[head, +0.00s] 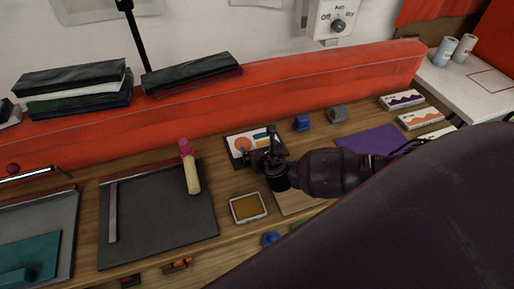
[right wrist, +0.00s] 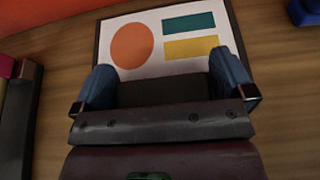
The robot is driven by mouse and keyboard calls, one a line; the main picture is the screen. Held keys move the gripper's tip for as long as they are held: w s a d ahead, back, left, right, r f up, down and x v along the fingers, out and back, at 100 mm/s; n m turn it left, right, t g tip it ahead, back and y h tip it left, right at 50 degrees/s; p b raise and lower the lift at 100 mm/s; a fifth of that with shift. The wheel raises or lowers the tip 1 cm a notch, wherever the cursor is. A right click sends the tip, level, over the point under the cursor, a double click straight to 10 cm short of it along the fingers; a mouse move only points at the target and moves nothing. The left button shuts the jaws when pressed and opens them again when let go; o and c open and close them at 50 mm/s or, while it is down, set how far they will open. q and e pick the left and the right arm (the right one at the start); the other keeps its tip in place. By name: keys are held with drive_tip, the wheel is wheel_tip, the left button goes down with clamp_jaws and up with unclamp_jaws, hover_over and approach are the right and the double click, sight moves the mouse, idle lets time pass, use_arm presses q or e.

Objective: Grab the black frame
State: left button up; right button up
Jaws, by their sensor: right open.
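The black frame (head: 240,148) lies on the wooden table near the red ledge. It has a thin black border around a white sheet with an orange circle and teal and yellow bars. In the right wrist view the frame (right wrist: 185,70) is straight ahead, its near part hidden by my gripper. My right gripper (head: 266,150) is over the frame's right part in the head view. In the right wrist view its two blue-grey fingers (right wrist: 165,80) are spread apart, with nothing held between them. I cannot tell whether they touch the frame. My left gripper is not in view.
A roller (head: 190,165) with a pink end lies on a dark tray (head: 150,235) at left. The red ledge (head: 290,83) runs behind.

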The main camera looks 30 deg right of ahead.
drive_tip(key=c, duration=0.7)
drive_tip(key=shift+r, duration=0.1)
